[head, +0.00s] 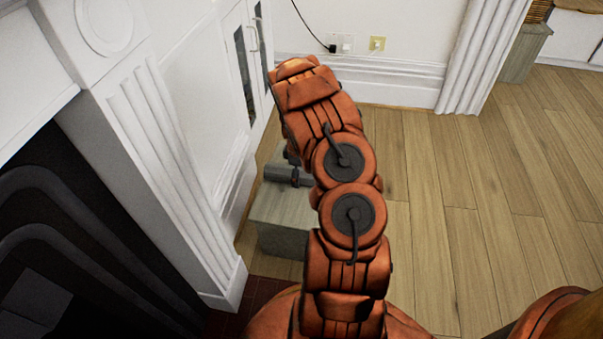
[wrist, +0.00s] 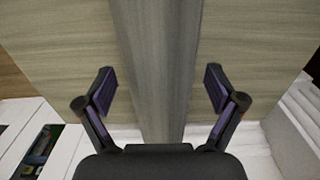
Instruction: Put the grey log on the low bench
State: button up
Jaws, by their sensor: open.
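The grey log (head: 285,174) lies on top of a low grey-green wooden block (head: 272,215) beside the white cabinet, partly hidden by my arm. In the wrist view the log (wrist: 157,35) runs up the middle of the picture, over the block's pale wood-grained top (wrist: 75,50). My gripper (wrist: 159,72) is open above the log, one finger on each side of it, with gaps between the fingers and the log. I cannot tell which block is the low bench; a similar grey-green block (head: 524,55) stands at the far upper right in the head view.
The white fireplace surround (head: 150,130) and cabinet (head: 205,80) stand close on the left of the block. A fluted white pillar (head: 483,55) and wall sockets (head: 377,43) are at the back. The wooden floor (head: 480,200) on the right is clear.

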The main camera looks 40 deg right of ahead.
notch_tip(320, 180, up, 12)
jog(key=r+p, duration=0.1)
jog(key=p, duration=0.2)
jog(key=s+a+r+m, duration=0.2)
jog(key=a+r, duration=0.5)
jog(key=a, duration=0.2)
jog(key=s+a+r+m+g, duration=0.1)
jog(key=s+a+r, duration=0.35)
jog(key=a, duration=0.35)
jog(key=s+a+r+m+g, duration=0.1)
jog(key=s+a+r, duration=0.35)
jog(key=a, duration=0.25)
jog(key=s+a+r+m+g, duration=0.1)
jog(key=s+a+r, duration=0.1)
jog(key=s+a, duration=0.4)
jog(key=s+a+r+m, duration=0.1)
jog(key=s+a, duration=0.6)
jog(key=s, duration=0.8)
jog(key=shift+a+r+g, duration=0.2)
jog(key=shift+r+g, duration=0.2)
jog(key=shift+r, duration=0.4)
